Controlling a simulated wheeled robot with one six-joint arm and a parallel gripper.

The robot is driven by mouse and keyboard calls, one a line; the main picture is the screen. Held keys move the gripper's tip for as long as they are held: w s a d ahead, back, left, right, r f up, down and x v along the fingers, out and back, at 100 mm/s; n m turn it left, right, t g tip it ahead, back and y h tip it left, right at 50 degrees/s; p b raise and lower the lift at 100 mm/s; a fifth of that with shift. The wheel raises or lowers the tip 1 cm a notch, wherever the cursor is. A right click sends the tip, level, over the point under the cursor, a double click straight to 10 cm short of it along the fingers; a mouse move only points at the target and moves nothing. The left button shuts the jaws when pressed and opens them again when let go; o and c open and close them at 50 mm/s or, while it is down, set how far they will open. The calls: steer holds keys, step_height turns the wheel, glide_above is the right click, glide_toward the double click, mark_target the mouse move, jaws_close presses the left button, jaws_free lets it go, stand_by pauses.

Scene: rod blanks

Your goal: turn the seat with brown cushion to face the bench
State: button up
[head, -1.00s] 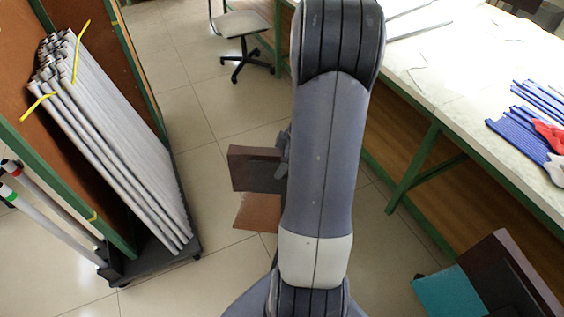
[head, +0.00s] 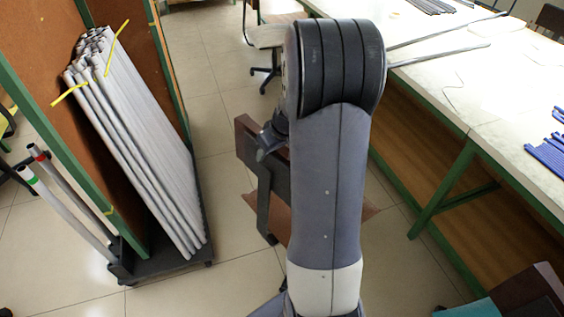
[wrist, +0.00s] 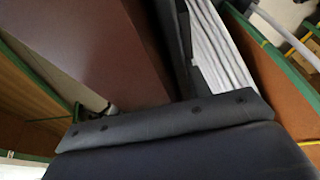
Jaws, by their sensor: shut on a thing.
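The seat with the brown cushion stands on the floor, partly hidden behind my arm in the head view. Its brown backrest (head: 244,145) and dark frame (head: 263,200) show left of the arm, and a corner of the cushion (head: 371,209) shows right of it. My gripper (head: 270,140) is at the top of the backrest, shut on it; the fingertips are mostly hidden. In the wrist view the brown backrest panel (wrist: 95,50) fills the upper left, close to the gripper body. The bench (head: 450,100) has a white top and green legs and stands to the right.
A wheeled rack (head: 150,215) with long grey rods (head: 135,150) stands at the left. An office chair (head: 270,36) is behind the seat. Another chair with a teal cushion (head: 468,309) is at the bottom right. Tiled floor is free between rack and seat.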

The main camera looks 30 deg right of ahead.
steer(key=shift+w+d+m+h+p, duration=0.3)
steer(key=shift+w+m, duration=0.4)
steer(key=shift+w, duration=0.5)
steer(key=shift+w+d+m+h+p, duration=0.15)
steer(key=shift+w+m+h+p, duration=0.2)
steer(key=shift+w+m, duration=0.6)
steer(key=shift+w+d+m+h+p, duration=0.25)
steer(key=shift+w+m+p, duration=0.2)
steer(key=shift+w, duration=0.95)
steer(key=o, duration=1.4)
steer(key=v, duration=1.1)
steer(key=shift+s+f+b, duration=0.1)
steer(key=shift+b, duration=0.2)
steer(key=shift+f, duration=0.1)
